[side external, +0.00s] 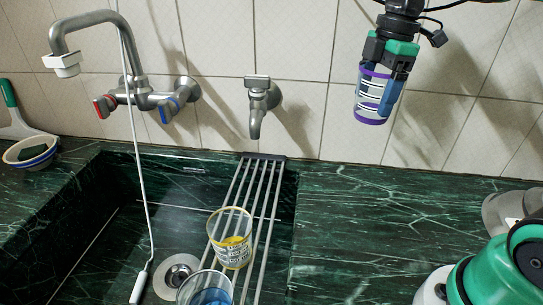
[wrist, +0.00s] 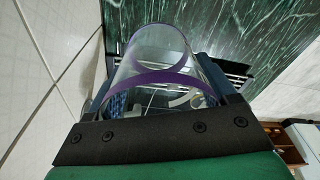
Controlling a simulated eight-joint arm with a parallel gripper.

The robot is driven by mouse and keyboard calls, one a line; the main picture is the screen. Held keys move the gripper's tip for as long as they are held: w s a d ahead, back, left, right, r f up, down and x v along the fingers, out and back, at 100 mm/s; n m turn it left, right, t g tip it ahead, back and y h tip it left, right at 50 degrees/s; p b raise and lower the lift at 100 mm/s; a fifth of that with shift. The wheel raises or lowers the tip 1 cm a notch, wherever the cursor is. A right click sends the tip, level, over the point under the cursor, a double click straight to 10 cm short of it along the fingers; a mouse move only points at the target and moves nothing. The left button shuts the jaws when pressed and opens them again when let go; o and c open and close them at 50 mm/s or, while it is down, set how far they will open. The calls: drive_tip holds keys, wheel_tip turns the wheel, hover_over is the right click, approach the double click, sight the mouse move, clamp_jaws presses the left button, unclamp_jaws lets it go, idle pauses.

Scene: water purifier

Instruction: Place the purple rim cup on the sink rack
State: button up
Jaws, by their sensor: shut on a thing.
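The purple rim cup (side external: 370,101) is clear with printed markings and purple bands. My gripper (side external: 383,95) is shut on it and holds it high, over the counter on the right, in front of the tiled wall. The cup also shows in the wrist view (wrist: 158,50), between the fingers, with its purple rim across the middle. The sink rack (side external: 265,210) is a set of metal bars across the sink, to the lower left of my gripper. A yellow rim cup (side external: 232,252) and a cup with blue (side external: 207,290) are at the rack.
A tap with a hanging white cord (side external: 138,150) stands at the left of the sink. A second tap (side external: 259,110) sticks out of the wall behind the rack. The green marble counter (side external: 370,230) right of the sink is mostly clear. A bowl (side external: 32,152) lies at far left.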

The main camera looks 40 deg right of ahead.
drive_tip(key=shift+w+a+m, duration=0.15)
drive_tip(key=shift+w+m, duration=0.05)
drive_tip(key=shift+m, duration=0.2)
drive_tip(key=w+a+f+m+h, duration=0.1)
drive_tip(key=w+a+f+m, duration=0.4)
drive_tip(key=m, duration=0.8)
drive_tip(key=s+d+r+m+g+h, duration=0.1)
drive_tip(key=s+d+r+m, duration=0.15)
drive_tip(key=s+m, duration=0.75)
drive_tip(key=s+d+r+m+h, duration=0.1)
drive_tip(key=s+d+r+m, duration=0.15)
drive_tip(key=s+m, duration=0.7)
drive_tip(key=w+f, duration=0.1)
drive_tip(key=f, duration=0.5)
drive_tip(key=f+m, duration=0.1)
drive_tip(key=f, duration=0.5)
drive_tip(key=w+f+m, duration=0.1)
drive_tip(key=f, duration=0.5)
drive_tip(key=shift+w+a+m, duration=0.25)
drive_tip(key=shift+w+a, duration=0.05)
drive_tip(key=shift+w, duration=0.05)
drive_tip(key=shift+s+f, duration=0.1)
drive_tip(key=shift+f, duration=0.55)
